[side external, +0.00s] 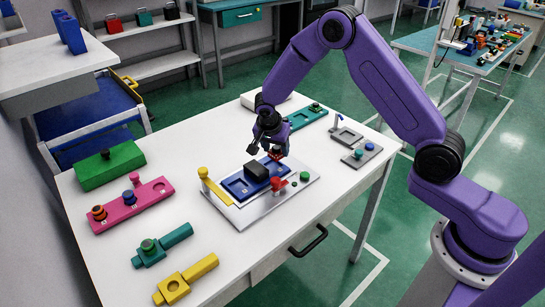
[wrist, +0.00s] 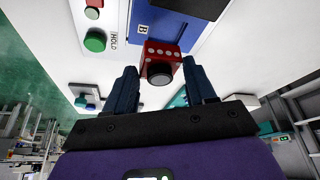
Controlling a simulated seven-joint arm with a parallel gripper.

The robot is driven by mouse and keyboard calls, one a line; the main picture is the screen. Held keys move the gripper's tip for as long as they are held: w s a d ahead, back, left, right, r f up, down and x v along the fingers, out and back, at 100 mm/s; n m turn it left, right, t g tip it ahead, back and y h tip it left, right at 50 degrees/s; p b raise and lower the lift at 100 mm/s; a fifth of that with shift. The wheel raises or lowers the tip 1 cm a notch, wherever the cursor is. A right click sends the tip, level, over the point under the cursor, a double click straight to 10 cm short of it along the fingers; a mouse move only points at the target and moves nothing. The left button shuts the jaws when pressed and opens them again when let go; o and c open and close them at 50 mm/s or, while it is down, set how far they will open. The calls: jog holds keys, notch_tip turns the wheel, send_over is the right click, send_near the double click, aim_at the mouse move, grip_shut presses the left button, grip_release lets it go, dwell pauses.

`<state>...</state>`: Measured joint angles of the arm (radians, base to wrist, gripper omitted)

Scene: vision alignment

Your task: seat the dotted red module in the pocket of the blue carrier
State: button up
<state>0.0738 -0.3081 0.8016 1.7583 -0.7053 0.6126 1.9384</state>
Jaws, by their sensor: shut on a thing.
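The red module (wrist: 163,50) has a row of pale dots and a dark round knob facing the wrist camera. My gripper (wrist: 162,76) is shut on it, a finger on each side. In the side view the red module (side external: 277,155) shows small under my gripper (side external: 274,148), at the far right end of the blue carrier (side external: 236,186). It appears above the carrier, but the gap is hard to judge. The blue carrier (wrist: 165,28) is partly visible in the wrist view, with a "B" label. A black block (side external: 256,170) sits on the carrier and hides part of it.
The light base plate also bears a yellow post (side external: 203,174), a red part (side external: 279,184) and a green button (side external: 304,176), near a "HOLD" label. Green, pink, teal and yellow fixtures (side external: 186,280) line the table's left side. Grey fixtures (side external: 361,155) stand at the right.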

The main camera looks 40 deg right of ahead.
aim_at(272, 157)
jog(key=shift+w+f, duration=0.6)
jog(key=shift+f, duration=0.1)
jog(key=shift+w+f, duration=0.1)
jog(key=shift+f, duration=1.5)
jog(key=shift+f, duration=0.1)
jog(key=o, duration=1.1)
jog(key=shift+o, duration=0.2)
